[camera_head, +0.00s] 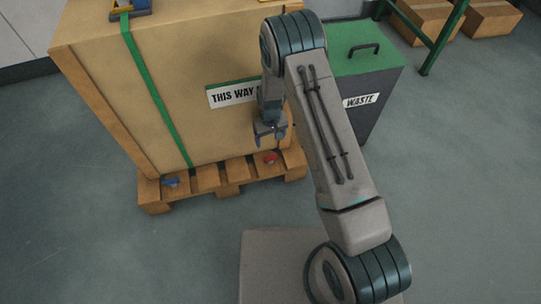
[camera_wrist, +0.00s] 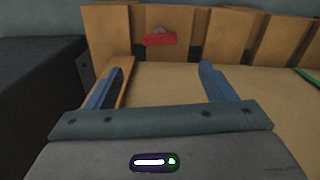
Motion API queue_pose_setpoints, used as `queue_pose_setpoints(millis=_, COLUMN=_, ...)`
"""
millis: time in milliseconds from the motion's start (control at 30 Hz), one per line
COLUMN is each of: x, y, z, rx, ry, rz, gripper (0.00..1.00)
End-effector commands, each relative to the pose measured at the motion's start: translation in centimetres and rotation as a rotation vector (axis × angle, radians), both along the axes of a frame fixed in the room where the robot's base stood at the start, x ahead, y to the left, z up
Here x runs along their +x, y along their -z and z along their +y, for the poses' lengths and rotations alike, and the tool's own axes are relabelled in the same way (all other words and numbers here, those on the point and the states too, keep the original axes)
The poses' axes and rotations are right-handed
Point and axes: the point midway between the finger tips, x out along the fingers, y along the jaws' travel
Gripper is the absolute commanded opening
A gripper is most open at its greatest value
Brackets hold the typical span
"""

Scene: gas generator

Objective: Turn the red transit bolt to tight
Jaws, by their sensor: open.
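The red transit bolt (camera_head: 270,157) sits on the pallet (camera_head: 232,172) at the foot of the crate, toward its right end. In the wrist view the bolt (camera_wrist: 160,40) shows as a red bar on a wooden block, with a small grey part above it. My gripper (camera_head: 269,138) is open and empty, just above the bolt in the head view. In the wrist view the gripper (camera_wrist: 160,70) has its fingers spread wide, with the bolt beyond the tips and roughly centred between them. The bolt is apart from both fingers.
A large crate (camera_head: 185,80) with a green strap (camera_head: 150,80) stands on the pallet. A blue bolt (camera_head: 171,181) sits at the pallet's left end. A grey waste bin (camera_head: 372,105) with a green lid stands right of the crate. The floor in front is clear.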

Motion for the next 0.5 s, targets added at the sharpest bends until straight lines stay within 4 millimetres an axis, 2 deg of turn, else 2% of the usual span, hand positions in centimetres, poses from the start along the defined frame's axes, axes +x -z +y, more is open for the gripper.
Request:
queue_pose_setpoints(millis=33, x=-0.1, y=1.6, z=0.0, rx=-0.001, ry=0.000, rz=0.003, gripper=0.76)
queue_pose_setpoints(millis=200, x=-0.1, y=5.4, z=0.0, rx=-0.001, ry=0.000, rz=0.003, gripper=0.76)
queue_pose_setpoints(millis=400, x=-0.1, y=9.1, z=0.0, rx=-0.001, ry=0.000, rz=0.002, gripper=0.76)
queue_pose_setpoints(millis=500, x=0.0, y=10.4, z=0.0, rx=0.000, ry=0.000, rz=0.001, gripper=0.76)
